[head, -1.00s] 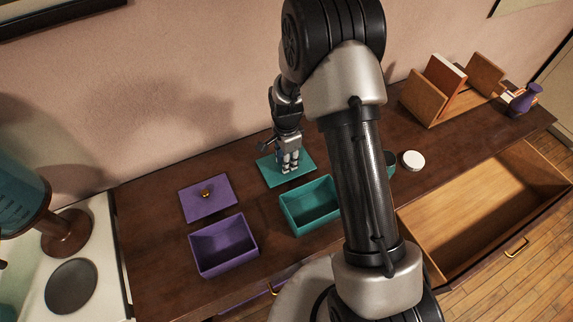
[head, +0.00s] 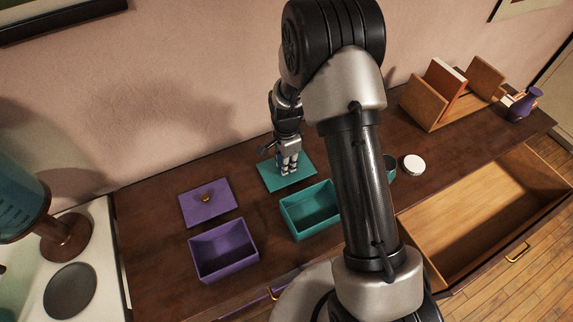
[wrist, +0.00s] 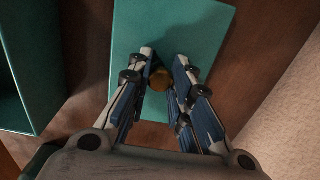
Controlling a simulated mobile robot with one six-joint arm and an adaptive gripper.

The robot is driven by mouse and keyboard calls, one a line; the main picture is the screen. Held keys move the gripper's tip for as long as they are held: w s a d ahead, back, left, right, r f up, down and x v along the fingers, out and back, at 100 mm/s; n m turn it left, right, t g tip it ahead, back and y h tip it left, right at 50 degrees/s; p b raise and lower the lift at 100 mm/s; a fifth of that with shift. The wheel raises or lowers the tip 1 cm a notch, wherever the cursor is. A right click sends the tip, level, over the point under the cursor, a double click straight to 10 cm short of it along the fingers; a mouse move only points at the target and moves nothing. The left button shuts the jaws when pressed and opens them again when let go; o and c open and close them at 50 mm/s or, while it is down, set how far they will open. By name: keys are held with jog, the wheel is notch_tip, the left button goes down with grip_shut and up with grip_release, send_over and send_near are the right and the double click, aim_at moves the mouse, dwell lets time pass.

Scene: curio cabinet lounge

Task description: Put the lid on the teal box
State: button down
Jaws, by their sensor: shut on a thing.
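The teal lid (head: 271,180) lies behind the open teal box (head: 311,211) in the head view; whether it touches the cabinet top I cannot tell. In the wrist view the teal lid (wrist: 180,22) has a round brass knob (wrist: 160,79) near its middle. My gripper (head: 289,171) is over the lid and points down. In the wrist view my gripper (wrist: 163,72) has its fingertips on either side of the knob and is shut on it. The teal box also shows at the left edge of the wrist view (wrist: 35,60). Its right side is partly behind my arm in the head view.
A purple box (head: 224,250) and its purple lid (head: 207,203) are to the left. A white round item (head: 413,164) and a dark teal cup (head: 389,167) are right of my arm. An open drawer (head: 470,215) juts out at front right. A wooden rack (head: 440,100) stands farther right.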

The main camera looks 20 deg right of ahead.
notch_tip(320, 180, up, 20)
jog(key=p, duration=0.5)
jog(key=shift+f+p, duration=0.25)
jog(key=shift+p, duration=0.15)
jog(key=c, duration=2)
grip_release()
jog(key=shift+c, duration=0.2)
grip_shut()
